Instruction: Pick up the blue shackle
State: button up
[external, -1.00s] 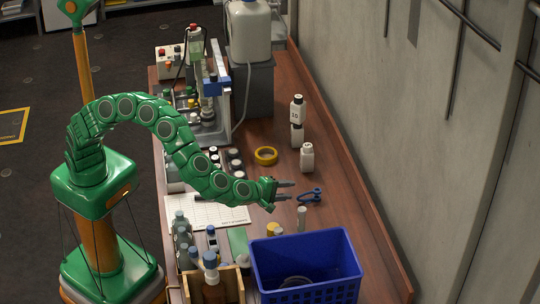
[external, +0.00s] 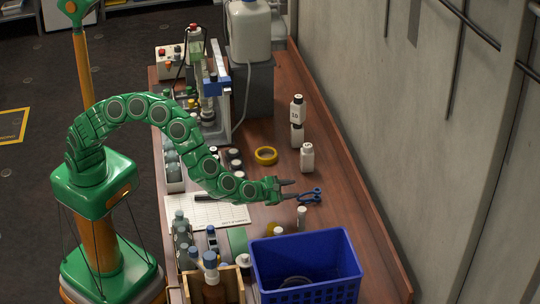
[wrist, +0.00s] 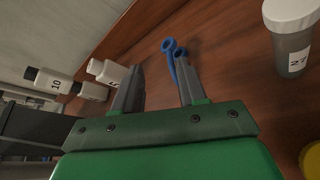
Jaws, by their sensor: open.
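The blue shackle (external: 310,196) lies on the brown bench, right of my gripper in the external view. My gripper (external: 290,188) is open, and its fingertips are close to the shackle's near end. In the wrist view, the shackle (wrist: 175,55) shows beyond and beside the right finger, which hides part of it. The gap of my gripper (wrist: 158,82) looks empty. I cannot tell whether a finger touches the shackle.
A blue crate (external: 305,240) stands in front of the shackle. White bottles (external: 307,157) and a yellow tape roll (external: 266,156) are behind. The wall is at the right.

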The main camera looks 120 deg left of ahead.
aim_at(305, 193)
notch_tip(305, 193, down, 2)
jog(key=shift+f, duration=0.15)
jog(key=shift+s+f+x, duration=0.1)
jog(key=shift+f+x, duration=0.05)
jog(key=shift+x, duration=1.85)
jog(key=shift+s+f+x, duration=0.15)
jog(key=shift+x, duration=1.8)
jog(key=shift+c, duration=0.3)
grip_shut()
